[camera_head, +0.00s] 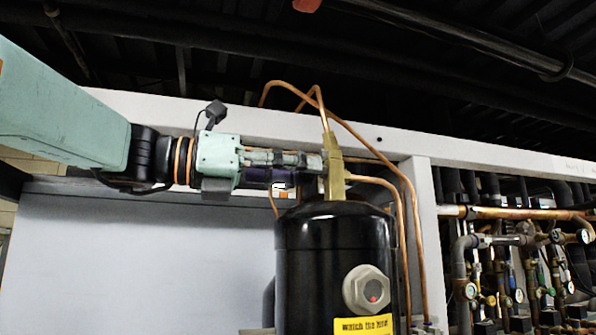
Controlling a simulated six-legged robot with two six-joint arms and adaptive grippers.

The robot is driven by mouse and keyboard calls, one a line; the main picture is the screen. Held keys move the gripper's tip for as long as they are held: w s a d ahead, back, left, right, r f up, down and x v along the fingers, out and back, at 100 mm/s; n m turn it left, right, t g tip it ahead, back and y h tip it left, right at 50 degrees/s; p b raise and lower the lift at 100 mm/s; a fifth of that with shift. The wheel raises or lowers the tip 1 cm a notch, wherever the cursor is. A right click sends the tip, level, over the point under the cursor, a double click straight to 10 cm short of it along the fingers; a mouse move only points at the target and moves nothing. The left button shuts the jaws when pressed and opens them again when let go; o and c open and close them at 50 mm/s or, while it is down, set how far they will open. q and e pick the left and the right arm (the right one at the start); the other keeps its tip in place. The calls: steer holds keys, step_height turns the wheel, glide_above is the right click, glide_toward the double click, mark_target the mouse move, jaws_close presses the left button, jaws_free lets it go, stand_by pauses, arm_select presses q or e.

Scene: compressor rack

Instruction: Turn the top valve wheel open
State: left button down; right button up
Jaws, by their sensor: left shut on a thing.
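A brass valve (336,178) stands upright on top of a black compressor cylinder (310,252), with copper pipes joined to it. My left gripper (318,162) reaches in from the left, level, with its fingertips against the left side of the valve. It is shut on a part there, which I take to be the valve wheel. The fingers and valve body hide most of that part, so its shape and turn angle cannot be told. My right gripper is not in view.
Thin copper pipes (415,240) loop over and beside the valve. A white frame beam (380,138) runs behind it, with an upright post to the right. Gauges and pipework (525,240) fill the far right. A pale panel (150,255) stands at the lower left.

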arm_select(q)
steer(key=shift+f, duration=0.2)
steer(key=c, duration=1.5)
jaws_free()
steer(key=o, duration=0.5)
steer(key=shift+a+r, duration=0.15)
steer(key=shift+a, duration=0.05)
steer(key=shift+d+r, duration=0.1)
steer(key=shift+d, duration=0.05)
steer(key=shift+r, duration=4.9)
